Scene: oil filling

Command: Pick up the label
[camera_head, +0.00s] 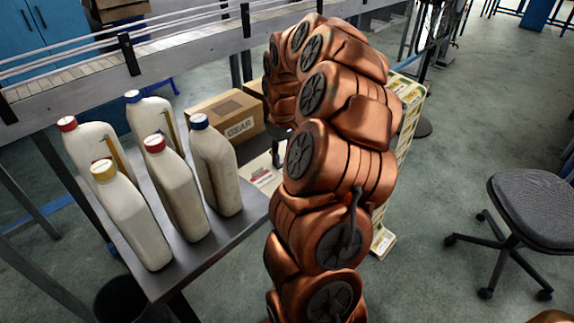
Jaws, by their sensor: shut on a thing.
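A white label (260,177) with a small red mark shows at the right end of the grey table, just in front of the cardboard box. Its right part is hidden behind my arm. My gripper (277,153) is mostly hidden behind my copper arm. Only a dark finger shows, pointing down at the label's upper edge. It is shut on the label. I cannot tell whether the label is lifted off the table.
Several white bottles (178,190) with red, blue and yellow caps stand on the left of the table (215,240). A conveyor (190,50) runs along the back. An office chair (535,205) stands at the right on open floor.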

